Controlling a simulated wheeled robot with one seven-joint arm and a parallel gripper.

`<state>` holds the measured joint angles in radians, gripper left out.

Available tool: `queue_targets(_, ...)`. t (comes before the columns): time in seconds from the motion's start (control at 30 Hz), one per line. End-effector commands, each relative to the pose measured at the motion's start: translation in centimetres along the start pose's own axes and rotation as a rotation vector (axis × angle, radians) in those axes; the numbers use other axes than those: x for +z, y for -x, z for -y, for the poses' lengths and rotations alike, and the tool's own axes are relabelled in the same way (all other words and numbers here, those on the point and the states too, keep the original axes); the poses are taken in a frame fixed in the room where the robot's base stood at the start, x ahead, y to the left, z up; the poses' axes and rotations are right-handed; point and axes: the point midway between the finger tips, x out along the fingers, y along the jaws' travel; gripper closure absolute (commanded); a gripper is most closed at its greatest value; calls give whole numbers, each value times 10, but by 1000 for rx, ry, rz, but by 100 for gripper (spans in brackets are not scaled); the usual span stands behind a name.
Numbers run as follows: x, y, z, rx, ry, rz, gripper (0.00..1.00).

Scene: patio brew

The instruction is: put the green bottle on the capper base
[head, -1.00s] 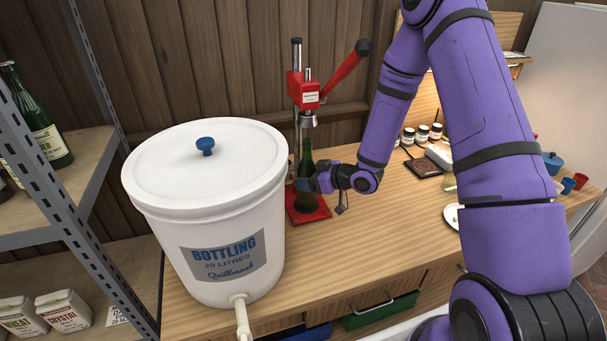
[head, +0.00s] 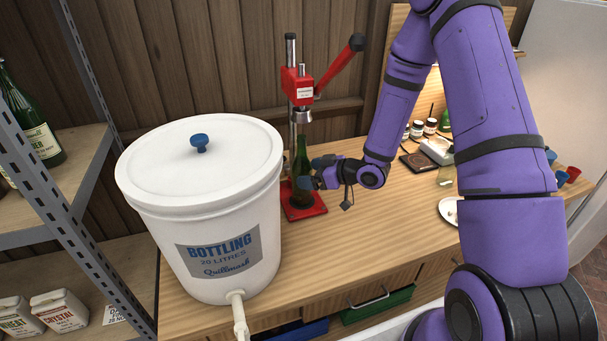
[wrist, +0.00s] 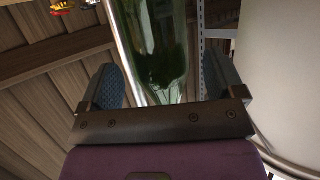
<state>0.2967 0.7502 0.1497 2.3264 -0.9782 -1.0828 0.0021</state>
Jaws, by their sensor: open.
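The green bottle (head: 302,160) stands upright on the red capper base (head: 316,209), under the head of the red bench capper (head: 297,88). My gripper (head: 312,182) is at the bottle's lower half, reaching in from the right. In the wrist view the bottle (wrist: 160,50) is between the two padded fingers of my gripper (wrist: 165,85). The fingers are open, with gaps showing beside the glass.
The white bottling bucket (head: 205,215) stands close on the left of the capper. A metal shelf (head: 75,170) with another green bottle (head: 30,125) is at the far left. Several small jars (head: 430,127) stand at the back right. The bench (head: 370,240) in front is clear.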

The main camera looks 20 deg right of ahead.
Motion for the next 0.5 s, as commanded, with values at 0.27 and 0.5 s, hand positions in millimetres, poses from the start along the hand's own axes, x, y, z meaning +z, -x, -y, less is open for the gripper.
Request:
queue_targets(0.27, 0, 57, -1, 4, -1, 0, 12)
queue_targets(0.5, 0, 84, 0, 2, 0, 0, 12)
